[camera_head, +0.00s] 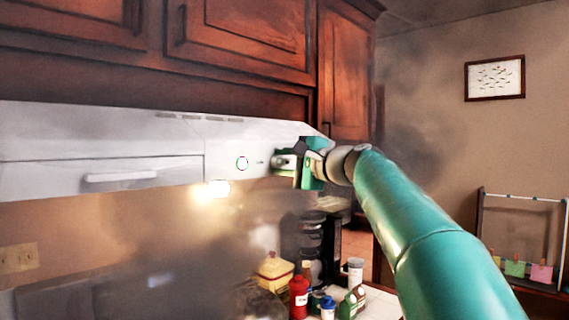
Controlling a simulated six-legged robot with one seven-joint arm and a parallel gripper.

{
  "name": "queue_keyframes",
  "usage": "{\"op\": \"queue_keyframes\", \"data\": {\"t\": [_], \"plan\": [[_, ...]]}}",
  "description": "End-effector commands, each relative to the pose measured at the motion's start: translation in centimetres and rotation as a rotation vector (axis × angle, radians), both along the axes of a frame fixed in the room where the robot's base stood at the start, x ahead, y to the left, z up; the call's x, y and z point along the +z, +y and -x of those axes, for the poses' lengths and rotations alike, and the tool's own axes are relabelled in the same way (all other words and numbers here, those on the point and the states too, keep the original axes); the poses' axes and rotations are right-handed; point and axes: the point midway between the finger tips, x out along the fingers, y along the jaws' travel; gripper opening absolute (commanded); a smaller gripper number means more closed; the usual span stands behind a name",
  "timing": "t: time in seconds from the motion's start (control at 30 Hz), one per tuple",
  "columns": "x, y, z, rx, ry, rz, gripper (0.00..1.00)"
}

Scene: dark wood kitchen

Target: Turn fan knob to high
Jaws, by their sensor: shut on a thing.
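The white range hood (140,150) runs along under the wooden cabinets, from the left edge to the middle of the picture. My green arm reaches in from the lower right.
Smoke hangs below the hood and near the right wall. Several items stand on the counter below, among them a red bottle (299,297), a yellow lidded jar (275,270) and a white-capped container (356,272). Wooden cabinets (245,35) are close above the hood.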

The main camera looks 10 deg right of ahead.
Motion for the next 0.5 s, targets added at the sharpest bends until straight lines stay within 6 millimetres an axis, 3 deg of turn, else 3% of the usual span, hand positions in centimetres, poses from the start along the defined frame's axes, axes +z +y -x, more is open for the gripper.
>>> {"op": "queue_keyframes", "data": {"t": [0.5], "plan": [[-0.13,0.03,-0.02,0.003,0.024,-0.03,0.08]]}}
